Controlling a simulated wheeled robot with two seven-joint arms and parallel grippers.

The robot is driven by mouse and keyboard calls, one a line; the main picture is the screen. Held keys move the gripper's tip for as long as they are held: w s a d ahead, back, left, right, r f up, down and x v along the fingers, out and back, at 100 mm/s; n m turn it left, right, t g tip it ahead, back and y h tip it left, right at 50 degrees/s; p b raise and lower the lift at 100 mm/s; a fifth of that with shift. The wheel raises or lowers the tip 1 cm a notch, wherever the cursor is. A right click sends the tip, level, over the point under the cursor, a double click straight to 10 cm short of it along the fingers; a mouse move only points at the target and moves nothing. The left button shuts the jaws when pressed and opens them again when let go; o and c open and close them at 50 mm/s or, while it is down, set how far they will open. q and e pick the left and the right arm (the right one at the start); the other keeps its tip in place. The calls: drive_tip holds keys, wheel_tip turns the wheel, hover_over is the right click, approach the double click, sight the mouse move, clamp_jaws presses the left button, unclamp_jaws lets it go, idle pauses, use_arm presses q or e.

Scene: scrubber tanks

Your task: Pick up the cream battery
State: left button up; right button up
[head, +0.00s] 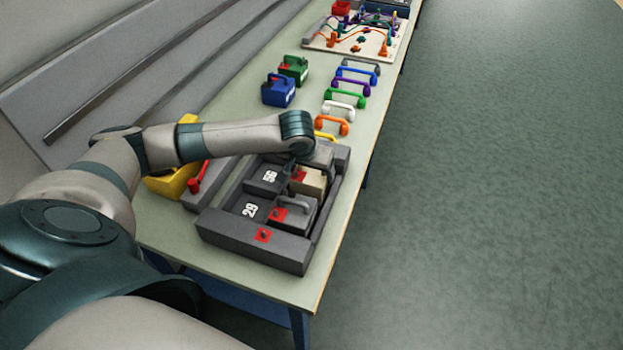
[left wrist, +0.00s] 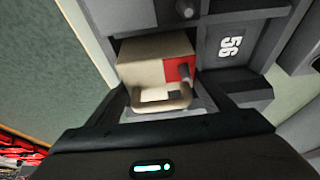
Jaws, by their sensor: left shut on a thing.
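The cream battery (head: 311,181) sits in a compartment of the dark grey tray (head: 250,241), behind a grey battery (head: 291,213). In the left wrist view the cream battery (left wrist: 150,62) shows a red patch with a dark terminal and a cream handle at its near side. My left gripper (head: 303,169) is over the tray from above. In the left wrist view my left gripper (left wrist: 162,100) has its fingers on both sides of the cream battery's handle and is shut on it. Its fingertips are partly hidden in the head view. My right gripper is not in view.
Compartments marked 56 and 29 lie left of the batteries. A blue battery (head: 278,91) and a green battery (head: 293,69) stand farther back on the table (head: 179,225). Several coloured handles (head: 344,106) line the table's right side. A yellow object (head: 171,182) is left of the tray.

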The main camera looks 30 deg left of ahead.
use_arm(q)
drive_tip(key=shift+w+r, duration=0.15)
drive_tip(key=shift+c, duration=0.8)
drive_tip(key=shift+r, duration=0.4)
wheel_tip(320, 180, up, 7)
drive_tip(key=shift+r+b, duration=0.2)
drive_tip(key=shift+b, duration=1)
drive_tip(key=shift+r, duration=0.9)
